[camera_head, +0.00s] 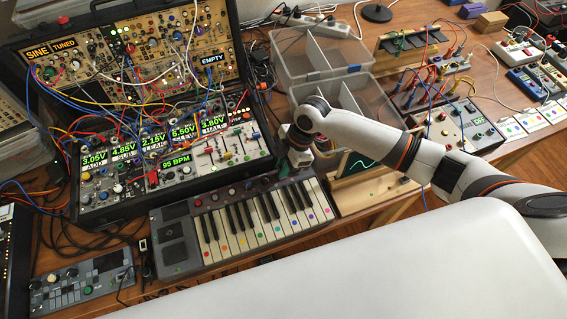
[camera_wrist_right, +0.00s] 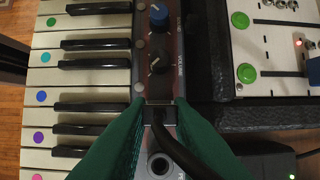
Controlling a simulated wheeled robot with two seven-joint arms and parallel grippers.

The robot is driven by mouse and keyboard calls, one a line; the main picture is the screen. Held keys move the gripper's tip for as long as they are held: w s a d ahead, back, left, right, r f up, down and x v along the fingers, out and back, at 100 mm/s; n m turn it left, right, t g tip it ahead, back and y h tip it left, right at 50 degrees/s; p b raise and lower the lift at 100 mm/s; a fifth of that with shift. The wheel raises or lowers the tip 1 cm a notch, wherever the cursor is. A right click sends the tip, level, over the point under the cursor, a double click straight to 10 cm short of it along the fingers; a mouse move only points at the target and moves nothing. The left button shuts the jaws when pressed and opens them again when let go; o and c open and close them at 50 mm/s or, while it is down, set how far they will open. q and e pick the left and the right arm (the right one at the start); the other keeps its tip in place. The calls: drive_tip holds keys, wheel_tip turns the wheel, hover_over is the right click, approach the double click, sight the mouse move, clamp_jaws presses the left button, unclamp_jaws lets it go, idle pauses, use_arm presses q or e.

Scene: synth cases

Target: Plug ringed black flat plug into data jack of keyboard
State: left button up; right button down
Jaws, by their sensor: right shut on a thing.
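The keyboard (camera_head: 172,232) lies along the table's front edge in the head view, with dotted white keys and a dark rear panel. My right gripper (camera_head: 298,158) is low over its rear right end. In the right wrist view, the green fingers of my right gripper (camera_wrist_right: 160,104) are shut on the dark plug (camera_wrist_right: 160,116), whose black cable (camera_wrist_right: 180,148) curves down and right. The plug is over the keyboard's panel (camera_wrist_right: 151,84). A round socket (camera_wrist_right: 159,164) shows just below it. I cannot tell whether it is the data jack. My left gripper is not in view.
The black synth case (camera_head: 115,215) with patch cables stands behind the keyboard; its edge (camera_wrist_right: 270,112) is close beside my right fingers. Clear bins (camera_head: 310,60) stand behind my wrist. A small wood-framed screen (camera_head: 362,165) is right of the keyboard.

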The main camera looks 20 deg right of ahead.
drive_tip(key=c, duration=1.2)
unclamp_jaws()
drive_tip(key=shift+f, duration=0.1)
drive_tip(key=shift+c, duration=0.2)
drive_tip(key=b+v, duration=0.1)
drive_tip(key=v, duration=1.1)
drive_tip(key=shift+s+f, duration=0.1)
drive_tip(key=shift+s, duration=0.05)
